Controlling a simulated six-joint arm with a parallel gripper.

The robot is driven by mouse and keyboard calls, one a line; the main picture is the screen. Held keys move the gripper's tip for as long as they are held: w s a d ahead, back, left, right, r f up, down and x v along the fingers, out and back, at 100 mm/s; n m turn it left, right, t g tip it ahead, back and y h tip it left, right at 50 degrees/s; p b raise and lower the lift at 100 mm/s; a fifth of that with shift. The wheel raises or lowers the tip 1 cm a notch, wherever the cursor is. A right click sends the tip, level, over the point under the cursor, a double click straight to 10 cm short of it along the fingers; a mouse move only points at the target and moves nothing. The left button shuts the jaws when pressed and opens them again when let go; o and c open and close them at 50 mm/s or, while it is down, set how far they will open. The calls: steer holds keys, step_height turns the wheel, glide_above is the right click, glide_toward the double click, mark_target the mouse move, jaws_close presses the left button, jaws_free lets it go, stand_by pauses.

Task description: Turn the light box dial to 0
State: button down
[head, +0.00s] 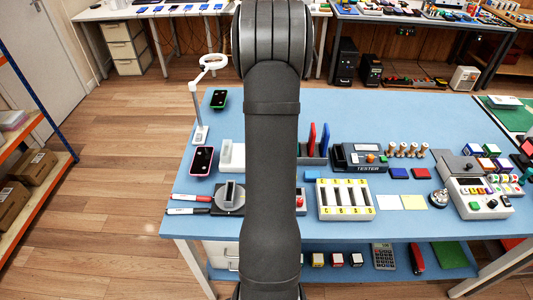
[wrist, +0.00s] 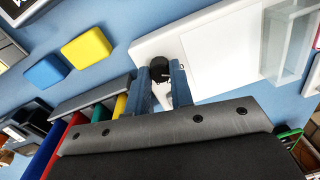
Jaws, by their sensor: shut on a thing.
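The light box (wrist: 205,62) is a white slab with a pale square panel, in the upper middle of the wrist view. Its black round dial (wrist: 171,73) sits near one end. My gripper (wrist: 168,80) has its two blue-grey fingers on either side of the dial, shut on it. A small light mark shows on the dial; I cannot read the number it points to, as the fingers cover part of the area around it. In the head view my own arm hides the gripper and the dial.
A rack with coloured panels (wrist: 68,140) stands close to the gripper in the wrist view. A yellow block (wrist: 86,48) and a blue block (wrist: 46,71) lie beyond it. A clear-walled container (wrist: 290,40) is at the right. The blue table (head: 400,110) has free room at the back.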

stand_by(0.4)
steer(key=c, duration=1.3)
jaws_free()
steer(key=shift+o, duration=0.2)
step_height(320, 180, up, 17)
steer(key=shift+d+r, duration=0.2)
steer(key=shift+d, duration=0.25)
steer(key=shift+s+f, duration=0.1)
steer(key=f, duration=1.1)
steer(key=a+f, duration=0.1)
steer(key=f, duration=0.5)
steer(key=shift+f, duration=0.15)
